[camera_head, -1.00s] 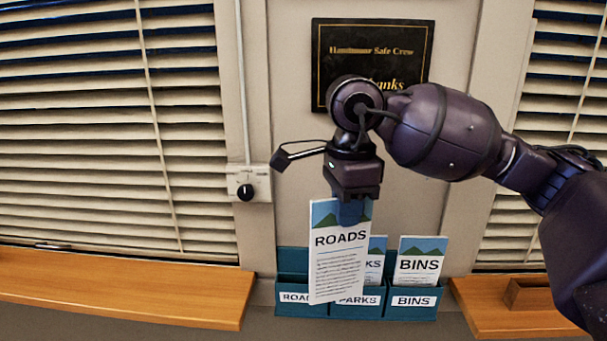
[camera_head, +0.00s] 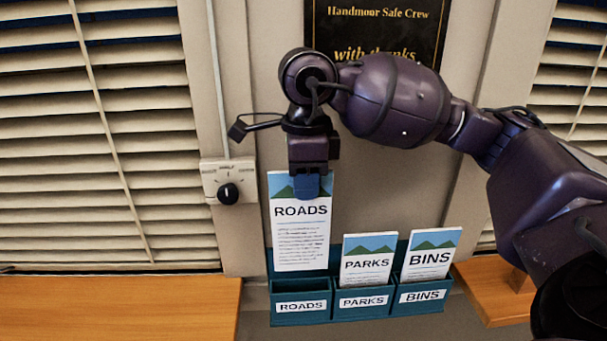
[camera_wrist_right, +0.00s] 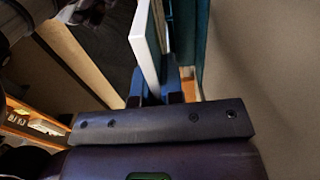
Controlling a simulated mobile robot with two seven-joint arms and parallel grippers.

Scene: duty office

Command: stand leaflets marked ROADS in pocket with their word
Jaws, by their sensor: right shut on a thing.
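My right gripper (camera_head: 307,187) is shut on the top of a white and blue leaflet marked ROADS (camera_head: 300,236). The leaflet hangs upright above the left pocket, labelled ROADS (camera_head: 301,307), of a teal wall rack (camera_head: 333,318). Its lower edge is a little above that pocket's front, and the pocket looks empty. In the right wrist view the leaflet (camera_wrist_right: 146,45) shows edge-on between the fingers (camera_wrist_right: 160,88), beside the teal rack (camera_wrist_right: 190,35). My left gripper is not in view.
A PARKS leaflet (camera_head: 368,259) stands in the middle pocket and a BINS leaflet (camera_head: 431,254) in the right one. A dial switch (camera_head: 229,181) is on the wall at left. Wooden ledges flank the rack, left (camera_head: 120,308) and right (camera_head: 495,290). A black plaque (camera_head: 375,28) hangs above.

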